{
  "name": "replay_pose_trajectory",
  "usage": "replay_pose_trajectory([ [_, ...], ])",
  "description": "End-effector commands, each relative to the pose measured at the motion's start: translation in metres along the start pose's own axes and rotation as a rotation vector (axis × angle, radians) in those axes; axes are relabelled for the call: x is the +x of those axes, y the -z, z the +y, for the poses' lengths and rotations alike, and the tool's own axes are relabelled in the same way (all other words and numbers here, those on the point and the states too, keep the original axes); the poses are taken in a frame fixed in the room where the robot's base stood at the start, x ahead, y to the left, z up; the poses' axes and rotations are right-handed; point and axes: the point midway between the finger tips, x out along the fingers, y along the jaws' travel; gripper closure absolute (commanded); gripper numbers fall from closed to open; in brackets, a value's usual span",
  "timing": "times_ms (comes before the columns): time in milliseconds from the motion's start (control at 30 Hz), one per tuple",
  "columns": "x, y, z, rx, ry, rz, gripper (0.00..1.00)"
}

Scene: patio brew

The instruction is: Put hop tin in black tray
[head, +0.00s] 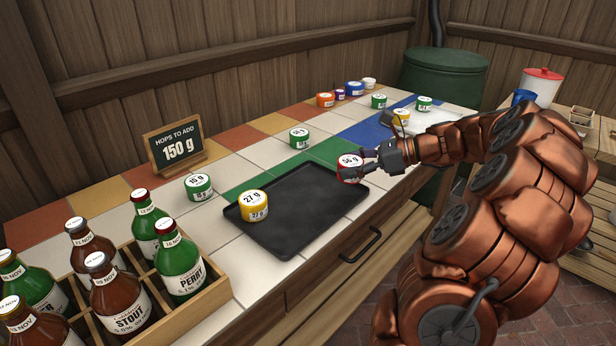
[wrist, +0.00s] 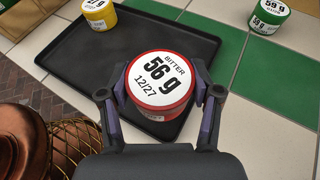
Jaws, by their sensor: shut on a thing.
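My gripper (head: 368,166) is shut on a red hop tin (head: 349,170) whose white lid reads 56 g. The wrist view shows the red tin (wrist: 160,86) between both fingers, its lid marked BITTER, 56 g, 12/27. The black tray (head: 281,240) lies on the tiled counter, and the red tin is over its right end in the head view. I cannot tell whether the tin touches the tray. A yellow tin (head: 253,207) marked 27 g sits in the tray's left part. The tray (wrist: 75,75) also shows in the wrist view, with the yellow tin (wrist: 99,15) at its far edge.
Green tins stand behind the tray (head: 299,137) and to its left (head: 198,187). A sign (head: 175,147) reads HOPS TO ADD 150 g. A wooden bottle crate (head: 205,305) stands at front left. More tins (head: 325,100) line the back. The tray's middle is clear.

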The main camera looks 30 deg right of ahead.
Motion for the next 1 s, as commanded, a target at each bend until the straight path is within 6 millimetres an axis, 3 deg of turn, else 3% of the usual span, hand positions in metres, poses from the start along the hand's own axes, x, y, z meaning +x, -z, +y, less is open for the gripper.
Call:
replay_pose_trajectory([
  [200, 0.045, -0.011, -0.017, -0.002, -0.001, 0.003, 0.72],
  [400, 0.077, -0.022, -0.030, -0.003, 0.000, 0.001, 0.72],
  [767, 0.100, -0.029, -0.040, -0.002, 0.002, 0.002, 0.72],
  [1000, 0.114, 0.002, -0.041, 0.004, 0.003, 0.002, 0.72],
])
